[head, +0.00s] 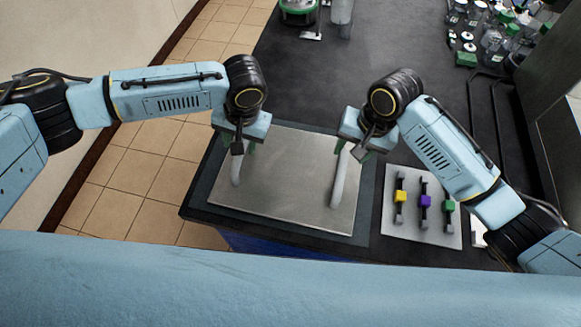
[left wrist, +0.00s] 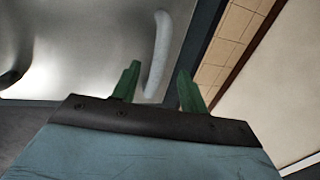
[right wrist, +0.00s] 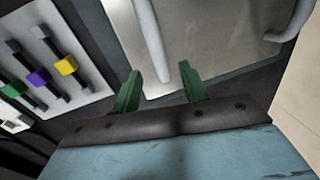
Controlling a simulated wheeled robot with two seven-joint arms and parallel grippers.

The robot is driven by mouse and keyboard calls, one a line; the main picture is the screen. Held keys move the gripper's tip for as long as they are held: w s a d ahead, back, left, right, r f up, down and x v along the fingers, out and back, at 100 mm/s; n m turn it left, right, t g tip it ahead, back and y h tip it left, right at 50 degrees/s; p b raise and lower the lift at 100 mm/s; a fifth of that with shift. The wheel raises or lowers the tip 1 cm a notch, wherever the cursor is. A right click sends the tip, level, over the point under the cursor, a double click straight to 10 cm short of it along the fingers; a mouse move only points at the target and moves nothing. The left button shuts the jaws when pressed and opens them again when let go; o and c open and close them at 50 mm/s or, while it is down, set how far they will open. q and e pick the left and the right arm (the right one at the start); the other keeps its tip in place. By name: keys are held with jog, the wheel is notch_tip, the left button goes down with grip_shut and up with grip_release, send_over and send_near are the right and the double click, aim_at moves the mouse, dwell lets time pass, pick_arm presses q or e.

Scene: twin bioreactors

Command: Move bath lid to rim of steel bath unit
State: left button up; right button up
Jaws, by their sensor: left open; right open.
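The bath lid (head: 285,180) is a flat brushed-steel plate lying level at the bench's near end. It has a left handle (head: 236,168) and a right handle (head: 340,178), both pale grey bars. My left gripper (head: 240,146) is open over the left handle; in the left wrist view that handle (left wrist: 157,50) shows between the green fingers (left wrist: 158,78). My right gripper (head: 350,150) is open over the right handle; in the right wrist view that handle (right wrist: 150,38) ends between the fingers (right wrist: 162,82). Contact cannot be told. I cannot make out the steel bath unit apart from the lid.
A light panel (head: 411,232) with yellow, purple and green sliders lies right of the lid. Bottles and jars (head: 497,38) crowd the far right. A green-based device (head: 299,12) stands at the far end. The dark bench (head: 310,85) beyond the lid is mostly clear.

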aim_at(345, 160)
pick_arm(q)
jog(key=f, duration=0.3)
jog(key=a+f, duration=0.1)
jog(key=f, duration=0.2)
jog(key=shift+w+a+f, duration=0.1)
jog(key=shift+a+f, duration=0.05)
pick_arm(e)
jog(key=f, duration=0.3)
jog(key=a+f, duration=0.1)
jog(key=f, duration=0.2)
jog(key=shift+w+a+f, duration=0.1)
jog(key=shift+w+f, duration=0.05)
pick_arm(q)
grip_shut()
pick_arm(e)
grip_shut()
jog(key=shift+w, duration=0.1)
